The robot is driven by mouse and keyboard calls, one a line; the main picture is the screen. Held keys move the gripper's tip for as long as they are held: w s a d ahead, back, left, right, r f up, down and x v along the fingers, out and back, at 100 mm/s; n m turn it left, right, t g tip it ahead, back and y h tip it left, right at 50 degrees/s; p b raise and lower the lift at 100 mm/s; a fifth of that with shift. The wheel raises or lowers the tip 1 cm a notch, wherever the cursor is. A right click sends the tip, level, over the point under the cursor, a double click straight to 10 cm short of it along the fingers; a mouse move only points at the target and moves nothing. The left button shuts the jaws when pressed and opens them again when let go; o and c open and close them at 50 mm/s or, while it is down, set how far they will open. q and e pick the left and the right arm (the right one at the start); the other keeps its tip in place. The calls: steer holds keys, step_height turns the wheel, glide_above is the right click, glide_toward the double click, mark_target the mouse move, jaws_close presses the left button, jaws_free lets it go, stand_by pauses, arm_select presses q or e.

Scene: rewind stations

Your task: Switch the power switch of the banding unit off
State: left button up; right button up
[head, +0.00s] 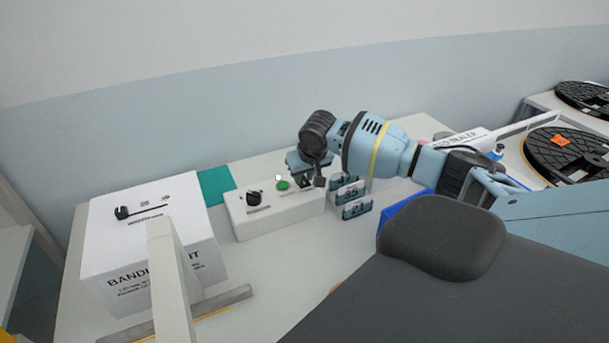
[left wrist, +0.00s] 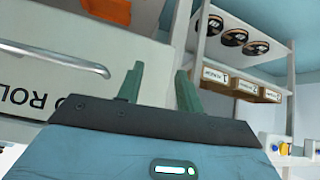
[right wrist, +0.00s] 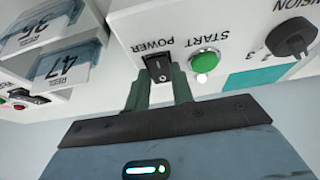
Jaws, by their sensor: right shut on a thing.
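The power switch (right wrist: 158,68) is a black rocker marked POWER on a white control box (head: 270,219). It sits beside the green START button (right wrist: 204,61), which also shows in the head view (head: 282,185). My right gripper (right wrist: 158,88) is at the switch, its two fingers on either side of it and closed on it. In the head view the right gripper (head: 312,182) comes down on the box's right end and partly hides the switch. My left gripper (left wrist: 160,84) is open and empty, away from the box. It is not seen in the head view.
A black knob (head: 254,197) stands left of the green button. The large white banding unit box (head: 150,245) is at the left. Blue numbered holders (head: 356,209) stand just right of the control box, close to my right gripper. The table front is mostly clear.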

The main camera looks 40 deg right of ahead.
steer(key=shift+w+d+r+g, duration=0.1)
steer(key=shift+w+r+g, duration=0.15)
steer(key=shift+g, duration=0.45)
steer(key=shift+w+f+g+y, duration=0.15)
steer(key=shift+g+y, duration=0.35)
steer(key=shift+g, duration=0.1)
steer(key=o, duration=1)
